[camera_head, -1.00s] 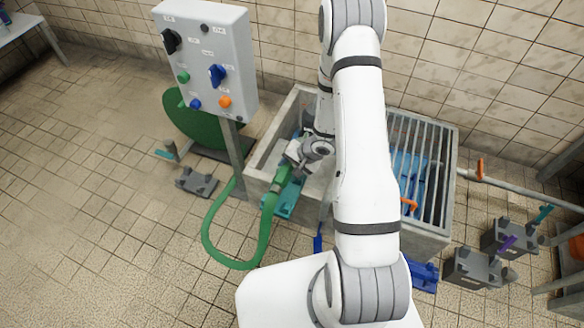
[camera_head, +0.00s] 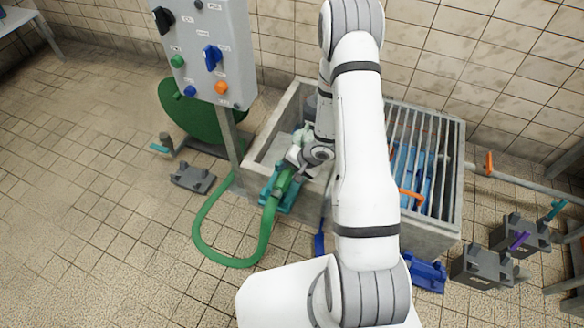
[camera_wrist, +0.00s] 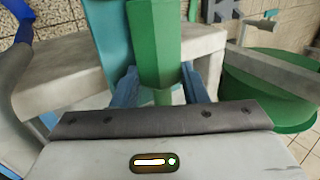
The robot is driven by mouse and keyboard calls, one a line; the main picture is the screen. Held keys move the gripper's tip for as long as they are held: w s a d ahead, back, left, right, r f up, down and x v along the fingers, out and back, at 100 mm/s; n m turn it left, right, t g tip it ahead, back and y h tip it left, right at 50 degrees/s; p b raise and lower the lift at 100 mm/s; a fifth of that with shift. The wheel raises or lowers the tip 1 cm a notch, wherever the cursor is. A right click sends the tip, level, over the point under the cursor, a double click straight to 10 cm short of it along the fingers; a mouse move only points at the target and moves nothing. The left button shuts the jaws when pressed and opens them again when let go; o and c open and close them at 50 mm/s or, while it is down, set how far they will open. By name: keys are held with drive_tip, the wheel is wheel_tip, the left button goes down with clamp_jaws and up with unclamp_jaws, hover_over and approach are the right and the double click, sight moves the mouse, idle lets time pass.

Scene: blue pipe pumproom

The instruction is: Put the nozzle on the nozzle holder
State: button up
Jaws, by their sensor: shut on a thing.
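The green nozzle (camera_head: 284,180) is on the end of a green hose, at the front wall of the concrete basin. My gripper (camera_head: 298,170) is shut on it, over the basin's front rim. In the wrist view the green nozzle (camera_wrist: 154,45) sits between my two blue-grey fingers (camera_wrist: 163,88). A teal bracket on the basin's front rim (camera_head: 271,197), which looks like the nozzle holder, is right by the nozzle. It also shows in the wrist view (camera_wrist: 110,38), beside and behind the nozzle. The nozzle hides part of it, so I cannot tell whether it is seated.
The concrete basin (camera_head: 268,140) has a metal grate (camera_head: 432,150) on its right half. A grey control box (camera_head: 207,50) stands on a post close left of my gripper. The green hose (camera_head: 205,235) loops on the floor. Grey pedestals (camera_head: 480,268) stand at right.

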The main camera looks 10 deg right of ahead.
drive_tip(key=shift+f, duration=0.45)
drive_tip(key=o, duration=1.2)
drive_tip(key=p+v, duration=0.4)
drive_tip(key=v, duration=0.3)
drive_tip(key=shift+d+r, duration=0.15)
drive_tip(key=shift+r, duration=0.2)
